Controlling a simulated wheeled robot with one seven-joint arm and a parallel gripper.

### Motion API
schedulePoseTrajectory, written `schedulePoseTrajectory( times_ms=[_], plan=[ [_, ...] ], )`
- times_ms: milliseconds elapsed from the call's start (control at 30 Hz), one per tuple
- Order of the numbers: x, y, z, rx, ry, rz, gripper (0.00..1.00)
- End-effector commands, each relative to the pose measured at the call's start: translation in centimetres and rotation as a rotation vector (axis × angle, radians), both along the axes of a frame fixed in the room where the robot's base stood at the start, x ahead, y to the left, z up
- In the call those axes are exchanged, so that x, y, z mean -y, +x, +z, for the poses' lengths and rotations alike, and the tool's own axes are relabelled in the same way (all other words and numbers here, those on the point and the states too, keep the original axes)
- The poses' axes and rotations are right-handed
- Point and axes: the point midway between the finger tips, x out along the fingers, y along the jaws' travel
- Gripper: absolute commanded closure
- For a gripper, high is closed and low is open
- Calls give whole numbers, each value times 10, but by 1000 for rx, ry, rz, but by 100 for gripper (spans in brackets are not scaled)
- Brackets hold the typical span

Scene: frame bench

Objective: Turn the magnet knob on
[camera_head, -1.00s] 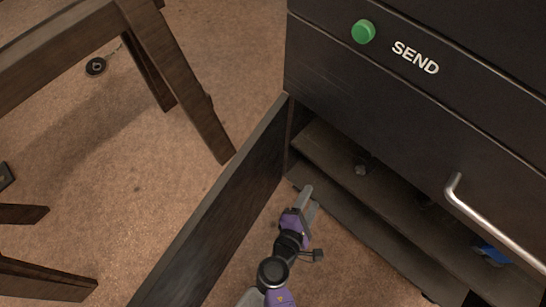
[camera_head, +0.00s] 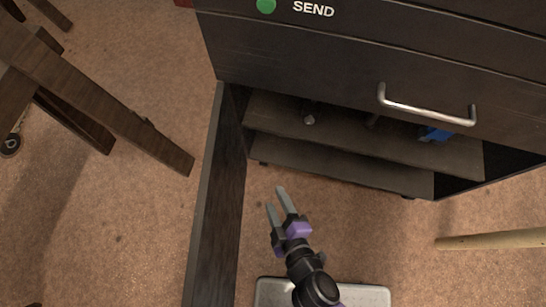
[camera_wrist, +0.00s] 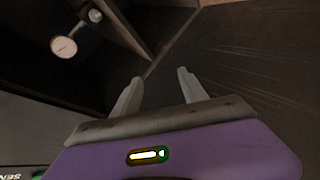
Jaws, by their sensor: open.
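Under the dark cabinet's drawer is an open compartment with shelves (camera_head: 330,165). A small knob-like piece with a pale round end (camera_head: 309,119) sits inside, and a darker one (camera_head: 372,121) is to its right. In the wrist view, a pale round disc on a stem (camera_wrist: 64,47) and a smaller pale round end (camera_wrist: 95,16) show at upper left. I cannot tell which is the magnet knob; no label on them is readable. My gripper (camera_head: 276,197) is open and empty, in front of the compartment and apart from these pieces. Its fingers (camera_wrist: 158,82) show in the wrist view.
An open dark door panel (camera_head: 218,190) stands just left of my gripper. Above are a drawer with a metal handle (camera_head: 428,113) and a green button (camera_head: 266,6) beside "SEND". A blue object (camera_head: 435,133) lies inside at right. A wooden rod (camera_head: 490,240) is at right.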

Motion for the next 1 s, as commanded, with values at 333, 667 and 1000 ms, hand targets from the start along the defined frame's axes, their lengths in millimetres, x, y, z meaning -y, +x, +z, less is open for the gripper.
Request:
schedulePoseTrajectory(
  times_ms=[333,667,1000],
  plan=[
    [12,-8,26,-27,124,-48,50],
    [11,-8,26,-27,129,-49,50],
    [-55,60,-31,142,-63,89,50]
  ],
)
